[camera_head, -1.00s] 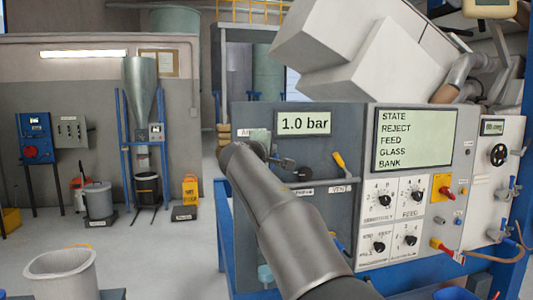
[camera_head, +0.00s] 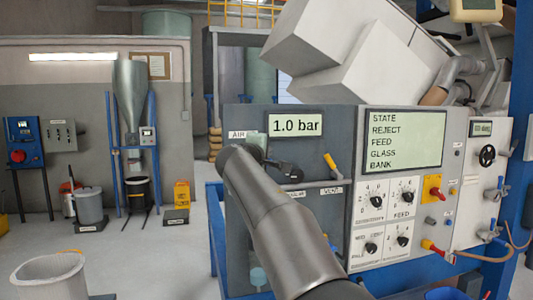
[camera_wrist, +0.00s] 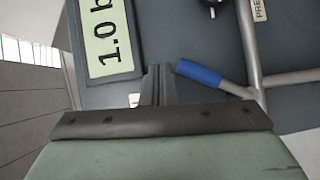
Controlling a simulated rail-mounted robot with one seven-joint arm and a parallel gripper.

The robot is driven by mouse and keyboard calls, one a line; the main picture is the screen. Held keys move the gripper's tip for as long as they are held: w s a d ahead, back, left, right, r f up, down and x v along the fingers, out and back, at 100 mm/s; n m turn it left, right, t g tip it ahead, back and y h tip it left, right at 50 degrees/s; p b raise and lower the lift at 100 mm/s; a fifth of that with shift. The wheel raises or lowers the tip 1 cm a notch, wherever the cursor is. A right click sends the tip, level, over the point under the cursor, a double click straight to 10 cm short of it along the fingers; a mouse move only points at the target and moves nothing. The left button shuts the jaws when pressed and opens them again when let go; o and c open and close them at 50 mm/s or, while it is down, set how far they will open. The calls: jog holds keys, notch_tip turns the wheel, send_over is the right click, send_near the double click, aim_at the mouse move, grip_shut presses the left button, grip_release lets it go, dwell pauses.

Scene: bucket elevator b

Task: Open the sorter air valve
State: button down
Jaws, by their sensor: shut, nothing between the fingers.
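The air valve in the wrist view has a lever with a blue grip (camera_wrist: 200,73) on grey pipework (camera_wrist: 247,45) against the dark panel. My gripper (camera_wrist: 160,72) is shut and empty; its fingertips are beside the free end of the blue grip, apparently with a small gap. In the head view my gripper (camera_head: 258,139) is at the panel just below the AIR label (camera_head: 241,134), and my arm hides the blue lever there. The pressure display (camera_head: 295,124) reads 1.0 bar and also shows in the wrist view (camera_wrist: 108,38).
A yellow-handled lever (camera_head: 331,162) is to the right of my gripper on the same panel. Further right are the status screen (camera_head: 405,138), several black knobs and a red-and-yellow switch (camera_head: 433,187). A white bin (camera_head: 48,282) stands on open floor at left.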

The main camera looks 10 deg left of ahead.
jog(key=s+a+r+b, duration=0.2)
jog(key=s+r, duration=0.4)
jog(key=s, duration=0.5)
jog(key=shift+a+r, duration=0.25)
jog(key=shift+a, duration=0.2)
jog(key=shift+w, duration=0.1)
jog(key=s+d+f+m+g, duration=0.3)
jog(key=s+d+f+g, duration=0.2)
jog(key=d+f, duration=0.65)
jog(key=s+d+f+m+g, duration=0.4)
jog(key=d+f, duration=0.5)
jog(key=f, duration=0.6)
jog(key=s+d+f+m+g+y, duration=0.1)
jog(key=s+d+f+m+g, duration=0.1)
jog(key=s+f, duration=0.9)
jog(key=s+d+f+m+g+y, duration=0.2)
jog(key=s+f+m+g, duration=0.3)
jog(key=s+f, duration=0.5)
jog(key=s, duration=0.7)
jog(key=shift+s+d+f+y, duration=0.15)
jog(key=shift+d+f+y, duration=0.15)
jog(key=shift+d+f, duration=0.05)
